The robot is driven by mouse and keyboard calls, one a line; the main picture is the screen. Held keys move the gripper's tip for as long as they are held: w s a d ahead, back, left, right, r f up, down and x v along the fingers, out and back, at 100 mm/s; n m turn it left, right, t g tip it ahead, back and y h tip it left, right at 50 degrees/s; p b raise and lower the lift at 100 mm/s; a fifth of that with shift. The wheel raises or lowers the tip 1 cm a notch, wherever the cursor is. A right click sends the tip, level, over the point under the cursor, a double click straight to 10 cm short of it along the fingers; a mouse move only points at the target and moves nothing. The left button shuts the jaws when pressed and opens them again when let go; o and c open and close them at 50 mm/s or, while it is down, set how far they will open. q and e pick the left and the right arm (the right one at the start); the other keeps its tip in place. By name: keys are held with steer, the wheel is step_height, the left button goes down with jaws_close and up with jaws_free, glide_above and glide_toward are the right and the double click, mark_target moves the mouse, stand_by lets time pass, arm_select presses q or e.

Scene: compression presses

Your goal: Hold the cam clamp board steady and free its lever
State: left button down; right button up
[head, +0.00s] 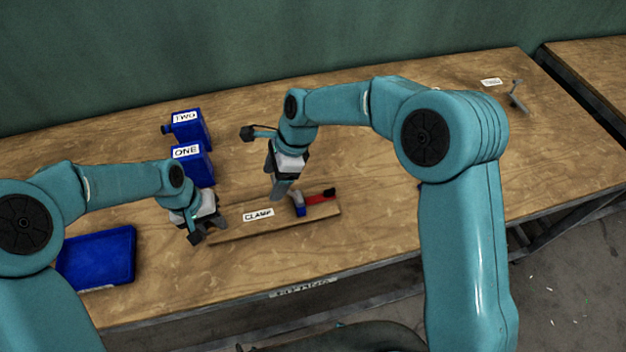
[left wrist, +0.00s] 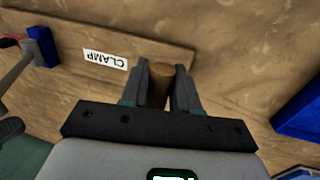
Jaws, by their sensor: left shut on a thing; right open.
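The wooden cam clamp board (head: 234,229) lies on the bench with a white CLAMP label (head: 258,215). Its red lever (head: 319,198) with a dark tip lies along the right part, beside a blue block (head: 300,210). My left gripper (head: 206,229) is at the board's left end. In the left wrist view it is shut on a brown rounded wooden grip (left wrist: 159,88) at that end. My right gripper (head: 280,191) is open, pointing down over the board just left of the blue block. The board (left wrist: 105,38) also shows in the left wrist view.
Blue presses labelled TWO (head: 190,128) and ONE (head: 194,166) stand behind the board. A blue tray (head: 97,257) lies at the left. A small grey object (head: 517,97) and a white label (head: 491,82) are at the far right. The bench between is clear.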

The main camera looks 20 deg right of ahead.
steer(key=v, duration=0.7)
steer(key=shift+f, duration=0.1)
arm_select(q)
steer(key=c, duration=0.8)
jaws_free()
steer(key=shift+r, duration=0.1)
